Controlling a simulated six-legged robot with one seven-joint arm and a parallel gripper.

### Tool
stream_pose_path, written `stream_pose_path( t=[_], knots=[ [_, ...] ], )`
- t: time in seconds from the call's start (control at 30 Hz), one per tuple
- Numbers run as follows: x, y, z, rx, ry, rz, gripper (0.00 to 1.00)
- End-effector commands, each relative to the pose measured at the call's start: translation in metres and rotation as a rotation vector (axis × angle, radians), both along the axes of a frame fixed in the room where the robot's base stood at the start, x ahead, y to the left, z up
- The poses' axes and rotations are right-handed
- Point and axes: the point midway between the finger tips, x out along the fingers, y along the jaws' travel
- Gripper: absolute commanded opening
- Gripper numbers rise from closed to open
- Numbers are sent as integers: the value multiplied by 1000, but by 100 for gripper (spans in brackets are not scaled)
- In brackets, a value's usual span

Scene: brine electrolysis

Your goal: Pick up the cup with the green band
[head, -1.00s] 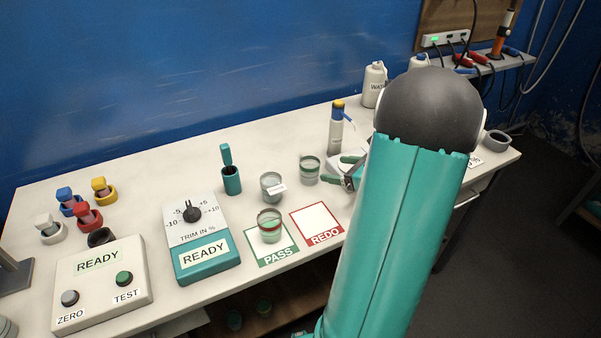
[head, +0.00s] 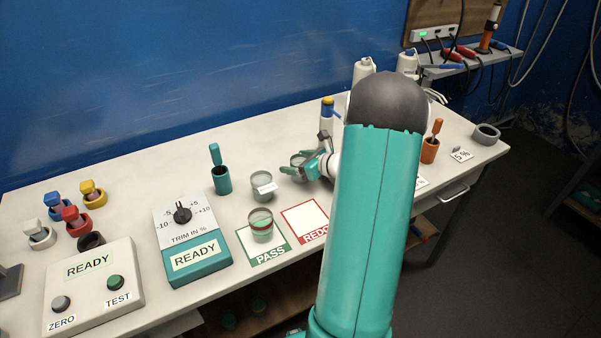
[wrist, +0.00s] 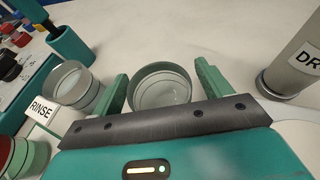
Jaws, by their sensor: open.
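The cup with the green band (head: 298,159) stands on the white bench, partly hidden by my gripper (head: 303,170) in the head view. My gripper is open, with one green finger on each side of the cup. A narrow gap seems to remain at the fingers; contact is not clear.
The RINSE cup (wrist: 75,86) stands close to the left finger. A bottle labelled "DR" (wrist: 292,65) is to the right in the wrist view. The REDO card (head: 303,216) is bare.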

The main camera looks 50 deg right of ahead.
Motion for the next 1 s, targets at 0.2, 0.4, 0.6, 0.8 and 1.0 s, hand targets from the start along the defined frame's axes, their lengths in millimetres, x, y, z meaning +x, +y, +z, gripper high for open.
stream_pose_path(
  t=[0.2,0.4,0.6,0.8,1.0],
  knots=[
    [6,1,-2,0,0,0,77],
    [5,1,-2,0,0,1,48],
    [5,1,-1,0,-1,0,24],
    [5,1,0,-1,-1,0,24],
    [5,0,13,-3,-2,1,24]
  ],
)
